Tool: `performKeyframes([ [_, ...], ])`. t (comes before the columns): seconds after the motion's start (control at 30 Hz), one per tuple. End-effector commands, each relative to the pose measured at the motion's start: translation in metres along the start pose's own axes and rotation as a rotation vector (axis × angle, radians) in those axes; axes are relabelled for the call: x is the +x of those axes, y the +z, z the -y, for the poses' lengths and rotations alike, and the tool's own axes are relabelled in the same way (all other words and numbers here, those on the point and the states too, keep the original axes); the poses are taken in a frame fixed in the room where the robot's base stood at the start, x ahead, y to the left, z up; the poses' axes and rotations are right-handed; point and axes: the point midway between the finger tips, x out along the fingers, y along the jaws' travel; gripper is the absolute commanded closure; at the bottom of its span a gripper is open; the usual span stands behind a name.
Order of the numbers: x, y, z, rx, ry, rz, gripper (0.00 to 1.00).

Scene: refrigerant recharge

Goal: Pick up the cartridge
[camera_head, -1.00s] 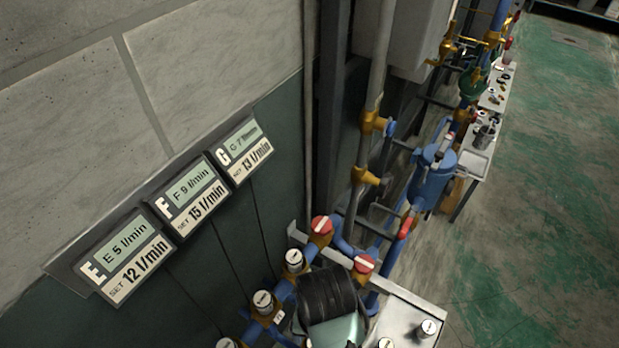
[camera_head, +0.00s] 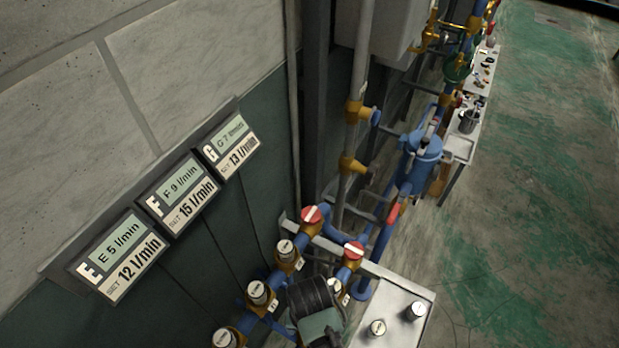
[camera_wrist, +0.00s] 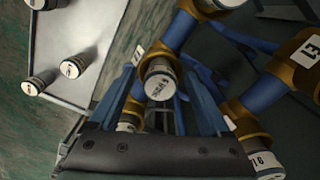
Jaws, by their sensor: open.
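Several small cylinders with white labelled caps, which look like cartridges, are in view. In the wrist view one cartridge (camera_wrist: 160,80) sits on the blue and brass pipework, appearing between the fingers of my gripper (camera_wrist: 164,88). The fingers are apart and nothing is clearly held; I cannot tell how far the cap is from them. Another cartridge (camera_wrist: 75,66) and a further one (camera_wrist: 40,83) stand on the white table (camera_wrist: 58,35). In the head view, cartridges sit on the pipework (camera_head: 285,249) and on the table (camera_head: 415,312). My dark wrist (camera_head: 312,298) hides part of the pipework.
Red-capped valves (camera_head: 312,215) rise behind my wrist. Three flow displays (camera_head: 120,258) are on the wall at left. A blue vessel (camera_head: 420,160) and a grey vertical pipe (camera_head: 362,70) stand further back. The green floor at right is open.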

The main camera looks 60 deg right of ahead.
Motion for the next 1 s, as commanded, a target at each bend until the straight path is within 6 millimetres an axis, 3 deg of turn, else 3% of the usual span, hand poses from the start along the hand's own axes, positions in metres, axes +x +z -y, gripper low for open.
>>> performKeyframes([
  [0.17, 0.0000, -0.0001, 0.0002, 0.000, 0.000, 0.000, 0.19],
  [0.6, -0.0003, -0.0001, 0.0001, 0.000, 0.000, 0.000, 0.98],
  [1.0, -0.0052, -0.0008, 0.0004, 0.000, -0.002, -0.002, 1.00],
])
